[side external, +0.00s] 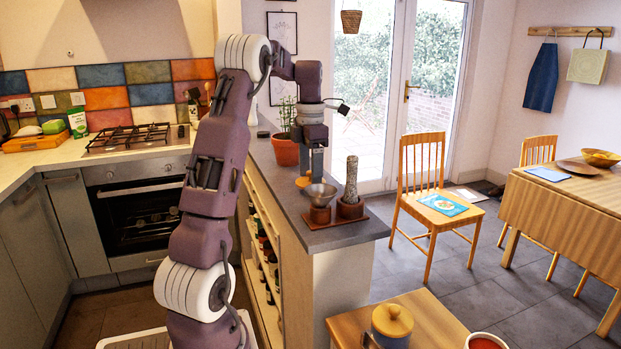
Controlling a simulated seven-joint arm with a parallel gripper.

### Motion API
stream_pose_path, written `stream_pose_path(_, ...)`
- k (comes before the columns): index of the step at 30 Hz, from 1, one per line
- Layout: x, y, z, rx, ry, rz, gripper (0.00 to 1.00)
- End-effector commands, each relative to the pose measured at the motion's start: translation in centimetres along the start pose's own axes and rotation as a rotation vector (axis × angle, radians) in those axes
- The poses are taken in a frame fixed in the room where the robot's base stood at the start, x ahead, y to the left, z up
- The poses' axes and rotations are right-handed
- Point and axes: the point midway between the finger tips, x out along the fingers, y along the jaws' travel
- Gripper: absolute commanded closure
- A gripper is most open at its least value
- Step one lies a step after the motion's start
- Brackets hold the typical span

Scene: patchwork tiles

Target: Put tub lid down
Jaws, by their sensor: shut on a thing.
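My gripper (312,172) points down over the dark counter of the peninsula.
A potted plant (285,150) stands behind to the left. The dark counter's near end (318,240) is bare.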

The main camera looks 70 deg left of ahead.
Motion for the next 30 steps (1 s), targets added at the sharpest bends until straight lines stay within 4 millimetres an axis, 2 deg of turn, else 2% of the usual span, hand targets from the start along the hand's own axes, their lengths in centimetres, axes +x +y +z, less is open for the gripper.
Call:
stream_pose_path(3,1.0,0.0,0.0,0.000,0.001,-0.001,0.71)
stream_pose_path(12,1.2,0.0,0.0,0.001,0.000,0.001,0.71)
stream_pose_path(13,1.2,0.0,0.0,0.002,-0.001,0.001,0.28)
stream_pose_path(16,1.2,0.0,0.0,0.002,-0.001,0.001,0.11)
stream_pose_path(26,1.0,0.0,0.0,0.002,0.000,0.001,0.11)
stream_pose_path(30,-1.1,0.1,0.1,0.002,-0.003,0.005,0.11)
